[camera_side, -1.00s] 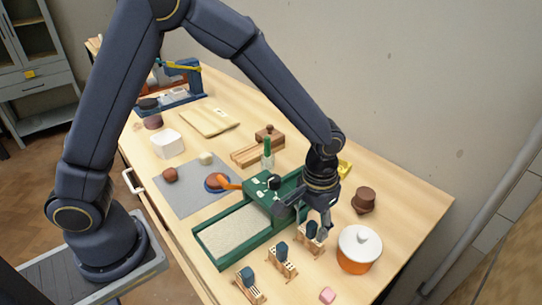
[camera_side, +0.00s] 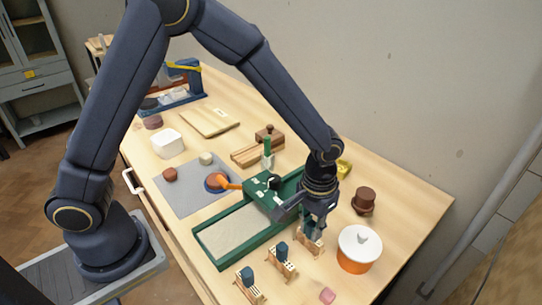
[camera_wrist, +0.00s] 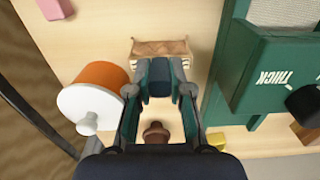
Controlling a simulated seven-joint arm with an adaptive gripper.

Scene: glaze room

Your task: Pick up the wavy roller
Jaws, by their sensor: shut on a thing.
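The roller in my gripper has a dark blue-grey grip (camera_wrist: 160,82) and a pale wooden body with a wavy edge (camera_wrist: 160,47), as the wrist view shows. In the side view its wooden part (camera_side: 311,245) is at the far end of a row of three similar pieces. My gripper (camera_side: 313,226) points down over it, and its fingers are shut on the blue-grey grip. The fingers hide much of the grip in the side view. The other two pieces, a middle one (camera_side: 281,261) and a near one (camera_side: 248,285), stand apart from my gripper.
A green-framed tray (camera_side: 207,253) lies close on the left. An orange pot with a white lid (camera_side: 359,249) stands close on the right. A brown knobbed object (camera_side: 364,201) is behind it, and a pink block (camera_side: 327,295) lies in front.

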